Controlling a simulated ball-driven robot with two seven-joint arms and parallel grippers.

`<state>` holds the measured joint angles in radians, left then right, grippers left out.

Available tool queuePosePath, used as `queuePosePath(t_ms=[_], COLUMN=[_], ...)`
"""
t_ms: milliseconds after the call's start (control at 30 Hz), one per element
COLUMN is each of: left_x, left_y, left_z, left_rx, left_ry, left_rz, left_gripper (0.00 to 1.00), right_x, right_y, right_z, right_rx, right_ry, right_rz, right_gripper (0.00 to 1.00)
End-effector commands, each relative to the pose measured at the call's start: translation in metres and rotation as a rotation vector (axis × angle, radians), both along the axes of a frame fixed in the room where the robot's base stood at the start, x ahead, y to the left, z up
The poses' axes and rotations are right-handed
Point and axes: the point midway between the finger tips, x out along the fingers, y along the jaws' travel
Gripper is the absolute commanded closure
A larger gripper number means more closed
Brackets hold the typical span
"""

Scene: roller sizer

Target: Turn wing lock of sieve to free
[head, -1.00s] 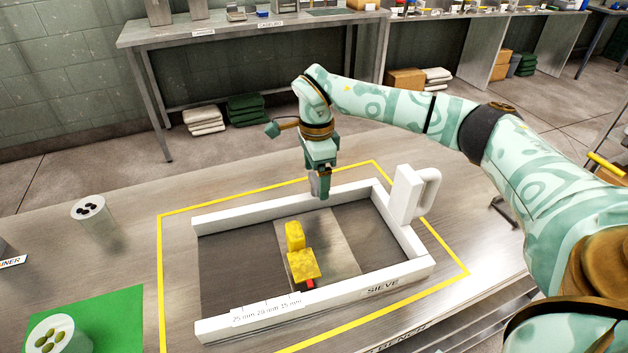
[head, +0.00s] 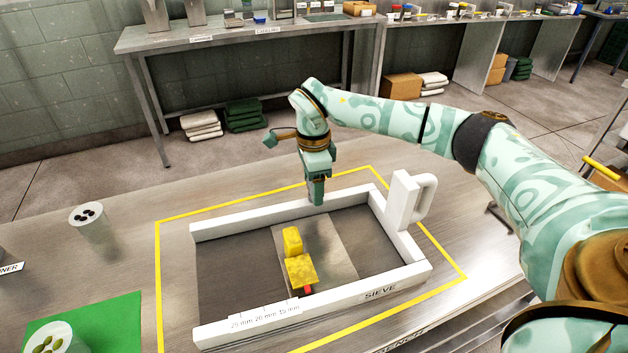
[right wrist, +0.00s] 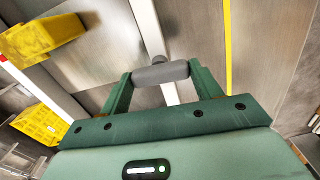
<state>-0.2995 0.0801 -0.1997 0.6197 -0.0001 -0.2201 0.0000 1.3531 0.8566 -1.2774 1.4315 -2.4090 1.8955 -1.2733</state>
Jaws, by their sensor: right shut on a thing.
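The white sieve frame (head: 383,276) lies on the bench inside a yellow outline, with a dark floor and a lighter square plate. A yellow slider piece (head: 300,272) with a red pointer stands over the sieve by its front scale. My right gripper (head: 317,203) points down at the sieve's far rail. In the right wrist view, my right gripper (right wrist: 158,76) is shut on a grey bar, the wing lock (right wrist: 160,73), which lies across between its two green fingers. The lock is hidden by the fingers in the head view. My left gripper is not in view.
A white handle block (head: 405,199) stands at the sieve's right corner. At the left are a cup of dark pieces (head: 92,225) and a green mat (head: 115,318) with a cup of green pieces (head: 50,342). Bench between them is clear.

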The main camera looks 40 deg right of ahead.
Motion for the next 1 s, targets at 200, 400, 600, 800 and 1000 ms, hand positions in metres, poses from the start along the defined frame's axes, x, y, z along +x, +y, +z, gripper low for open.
queuePosePath(t_ms=[200, 400, 600, 800, 1000], left_x=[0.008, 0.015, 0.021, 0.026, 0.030], left_y=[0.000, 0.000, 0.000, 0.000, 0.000], left_z=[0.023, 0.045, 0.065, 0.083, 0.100], left_rx=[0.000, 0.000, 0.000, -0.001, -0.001], left_ry=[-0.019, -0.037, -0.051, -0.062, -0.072], left_rz=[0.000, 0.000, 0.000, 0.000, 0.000], left_gripper=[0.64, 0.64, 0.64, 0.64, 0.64], right_x=[0.000, 0.000, 0.000, 0.000, 0.000], right_y=[0.000, 0.000, 0.001, 0.001, 0.000], right_z=[0.007, 0.008, 0.007, 0.006, 0.005], right_rx=[0.000, 0.000, 0.001, 0.002, 0.001], right_ry=[-0.002, -0.002, -0.003, -0.002, -0.002], right_rz=[-0.134, -0.316, -0.506, -0.696, -0.886], right_gripper=[0.59, 0.59, 0.59, 0.59, 0.59])
